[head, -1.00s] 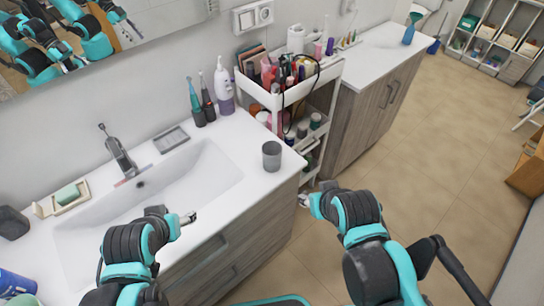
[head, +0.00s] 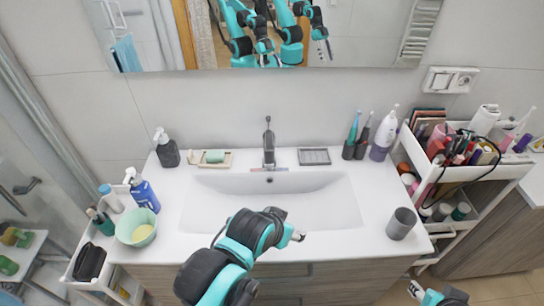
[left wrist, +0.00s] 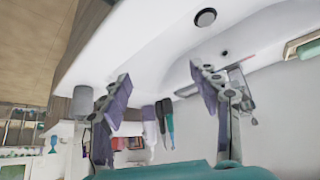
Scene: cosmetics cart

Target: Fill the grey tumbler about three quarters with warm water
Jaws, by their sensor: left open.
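The grey tumbler (head: 401,224) stands upright on the white counter (head: 372,200), right of the basin and near the front edge. It also shows in the left wrist view (left wrist: 82,103), left of my fingers. The dark faucet (head: 268,145) stands behind the basin (head: 318,205), with a small red and blue strip at its base; no water stream shows. My left gripper (head: 297,236) is over the basin's front edge, left of the tumbler and apart from it. In the left wrist view my left gripper (left wrist: 160,92) is open and empty. My right gripper (head: 414,291) is low, before the counter; its jaw state is unclear.
A soap dish (head: 211,159) and a dark dispenser (head: 166,148) stand left of the faucet. A slatted tray (head: 313,156), toothbrushes (head: 356,137) and a white-purple bottle (head: 384,135) stand right. A filled cart (head: 479,190) adjoins the counter's right end. Counter around the tumbler is clear.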

